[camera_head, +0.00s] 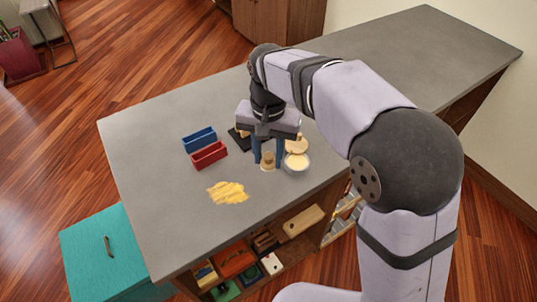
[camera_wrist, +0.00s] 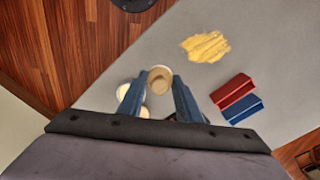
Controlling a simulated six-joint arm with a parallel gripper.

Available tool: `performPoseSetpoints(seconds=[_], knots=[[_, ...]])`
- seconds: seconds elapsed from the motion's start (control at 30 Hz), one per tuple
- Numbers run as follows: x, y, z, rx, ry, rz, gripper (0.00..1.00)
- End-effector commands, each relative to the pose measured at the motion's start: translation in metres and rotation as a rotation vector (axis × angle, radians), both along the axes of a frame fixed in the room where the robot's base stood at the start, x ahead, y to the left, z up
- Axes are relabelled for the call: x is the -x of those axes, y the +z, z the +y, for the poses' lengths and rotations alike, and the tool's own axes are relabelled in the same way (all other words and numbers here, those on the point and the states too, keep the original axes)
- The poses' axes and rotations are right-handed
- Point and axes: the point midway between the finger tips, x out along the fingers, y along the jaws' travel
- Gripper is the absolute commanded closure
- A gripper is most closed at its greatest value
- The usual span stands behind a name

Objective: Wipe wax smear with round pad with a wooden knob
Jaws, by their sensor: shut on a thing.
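The wax smear (camera_head: 228,192) is a yellow streaky patch on the grey counter, left of and nearer the front than my gripper. It also shows at the upper right in the wrist view (camera_wrist: 205,46). My gripper (camera_head: 268,158) points down with its blue fingers shut on a small round tan thing, the pad with the wooden knob (camera_head: 268,163). In the wrist view the pad (camera_wrist: 160,77) shows as a pale round shape between the fingertips. I cannot tell whether it touches the counter.
A bowl with cream contents (camera_head: 297,162) stands just right of the pad, with a round wooden piece (camera_head: 297,146) behind it. A blue bin (camera_head: 199,139) and a red bin (camera_head: 210,155) stand to the left. A dark flat item (camera_head: 238,141) is partly hidden behind my gripper.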

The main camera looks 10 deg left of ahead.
Motion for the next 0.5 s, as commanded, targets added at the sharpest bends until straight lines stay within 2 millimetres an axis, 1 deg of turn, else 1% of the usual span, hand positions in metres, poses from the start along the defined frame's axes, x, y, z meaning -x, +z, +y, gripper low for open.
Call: performPoseSetpoints(seconds=[0.17,0.27,0.37,0.5], knots=[[0.005,0.01,0.007,0.0,0.021,0.0,0.87],[0.014,0.018,0.017,0.001,0.051,0.002,0.87],[0.027,0.026,0.03,0.002,0.095,0.003,0.87],[0.055,0.032,0.05,0.004,0.175,0.004,0.87]])
